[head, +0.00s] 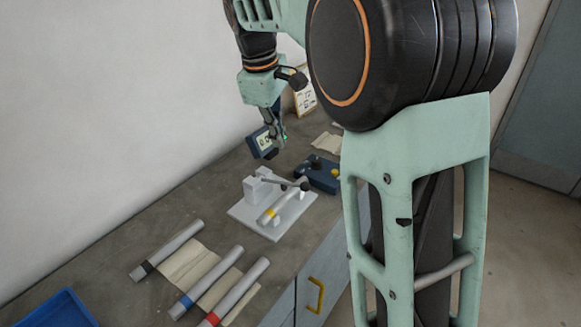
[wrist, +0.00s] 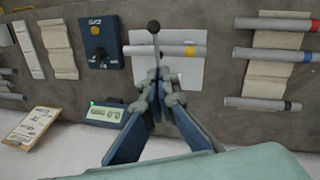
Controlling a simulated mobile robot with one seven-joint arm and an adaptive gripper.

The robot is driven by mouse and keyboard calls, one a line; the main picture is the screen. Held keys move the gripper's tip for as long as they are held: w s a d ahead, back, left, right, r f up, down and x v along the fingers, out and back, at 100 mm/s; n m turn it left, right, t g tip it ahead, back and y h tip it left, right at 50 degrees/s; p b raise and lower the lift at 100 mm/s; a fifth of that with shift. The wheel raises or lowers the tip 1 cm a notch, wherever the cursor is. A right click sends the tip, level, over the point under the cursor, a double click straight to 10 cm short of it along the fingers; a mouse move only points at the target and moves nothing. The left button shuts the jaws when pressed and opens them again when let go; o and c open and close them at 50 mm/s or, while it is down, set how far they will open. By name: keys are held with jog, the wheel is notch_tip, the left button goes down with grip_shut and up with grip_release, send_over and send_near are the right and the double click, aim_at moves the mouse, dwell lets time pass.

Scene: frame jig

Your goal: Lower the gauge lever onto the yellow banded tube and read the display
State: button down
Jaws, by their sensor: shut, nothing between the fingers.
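The yellow banded tube (head: 284,203) lies on a pale jig plate (head: 244,211); its yellow band (wrist: 190,50) shows in the wrist view. The gauge lever (head: 286,182) is a thin dark rod with a round black knob (wrist: 154,27). It crosses over the tube; I cannot tell whether it touches. The display (head: 262,142) stands behind the jig. In the wrist view the display (wrist: 104,114) appears upside down, seems to read 0.0 mm, and has a green light. My gripper (wrist: 160,75) is shut and empty, above the jig's rear, hiding the lever's base.
A navy box (wrist: 97,43) with a yellow knob stands beside the jig. Tubes with black, blue and red (head: 240,291) bands lie on beige cloths nearer the front. A blue tray (head: 55,312) is at lower left. A small sign (wrist: 34,124) stands near the wall.

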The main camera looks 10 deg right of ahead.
send_near(298, 186)
notch_tip(298, 186, down, 3)
jog(key=w+a, duration=0.1)
jog(key=w, duration=0.1)
jog(key=shift+s+d+f+p, duration=0.4)
jog(key=shift+d+f+p, duration=0.05)
jog(key=shift+d+f, duration=0.2)
jog(key=shift+s+d+f, duration=0.1)
jog(key=shift+d+f, duration=0.25)
jog(key=shift+f, duration=0.1)
jog(key=shift+f, duration=0.1)
